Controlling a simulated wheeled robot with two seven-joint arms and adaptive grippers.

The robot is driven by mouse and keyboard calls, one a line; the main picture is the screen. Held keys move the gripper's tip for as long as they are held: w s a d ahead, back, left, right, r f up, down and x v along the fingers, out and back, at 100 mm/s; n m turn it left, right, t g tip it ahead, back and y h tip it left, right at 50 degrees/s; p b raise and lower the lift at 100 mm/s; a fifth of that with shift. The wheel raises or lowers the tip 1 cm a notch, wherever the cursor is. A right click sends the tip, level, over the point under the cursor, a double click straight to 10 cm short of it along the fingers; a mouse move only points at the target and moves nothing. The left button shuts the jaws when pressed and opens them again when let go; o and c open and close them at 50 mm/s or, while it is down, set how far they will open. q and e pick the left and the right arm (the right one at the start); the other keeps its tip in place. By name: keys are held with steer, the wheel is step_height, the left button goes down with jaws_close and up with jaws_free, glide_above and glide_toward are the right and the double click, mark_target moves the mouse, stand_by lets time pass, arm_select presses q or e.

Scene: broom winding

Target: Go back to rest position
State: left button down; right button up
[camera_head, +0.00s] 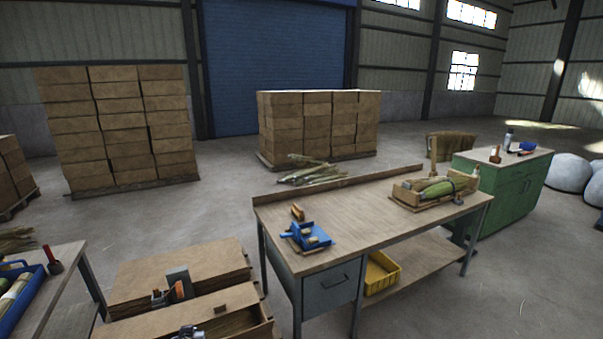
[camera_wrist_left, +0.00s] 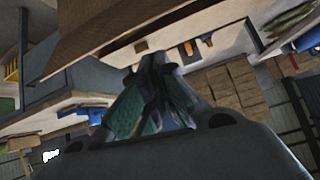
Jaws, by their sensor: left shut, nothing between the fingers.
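My left gripper (camera_wrist_left: 155,90) fills the middle of the left wrist view, its green-padded fingers together with nothing held between them. The wrist view is tilted, with the surroundings lying at an angle behind the fingers. In the head view a small grey shape at the bottom edge, over the front carton, may be the tip of this gripper; I cannot tell. My right gripper is in neither view.
A workbench (camera_head: 345,205) carries a blue clamp device (camera_head: 308,236) and a wooden tray (camera_head: 408,198). Flat cartons (camera_head: 190,268) lie left of it. A side table (camera_head: 65,282) with a blue tray (camera_head: 22,300) is at far left. A green cabinet (camera_head: 487,205) stands right.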

arm_select(q)
steer(key=s+d+f+m+g+h, duration=0.1)
steer(key=s+d+m+g+h, duration=0.2)
steer(key=s, duration=0.8)
steer(key=s+d+f+m+g+h, duration=0.1)
steer(key=s+d+m+g, duration=0.15)
steer(key=s+d, duration=0.6)
steer(key=s+a+f+b, duration=0.2)
steer(key=f, duration=1.1)
steer(key=s+a+f+b, duration=0.1)
steer(key=f, duration=1.1)
steer(key=s+a+f+b, duration=0.2)
steer(key=f, duration=1.1)
steer(key=s+a+f+g+b, duration=0.1)
steer(key=s+a+f+b, duration=0.1)
steer(key=s+f, duration=0.8)
steer(key=s+a+f+b, duration=0.3)
steer(key=s+f, duration=0.7)
steer(key=f, duration=0.4)
steer(key=shift+s+a+m+g+y, duration=0.15)
steer(key=shift+a+m+g+y, duration=0.25)
steer(key=shift+a, duration=0.5)
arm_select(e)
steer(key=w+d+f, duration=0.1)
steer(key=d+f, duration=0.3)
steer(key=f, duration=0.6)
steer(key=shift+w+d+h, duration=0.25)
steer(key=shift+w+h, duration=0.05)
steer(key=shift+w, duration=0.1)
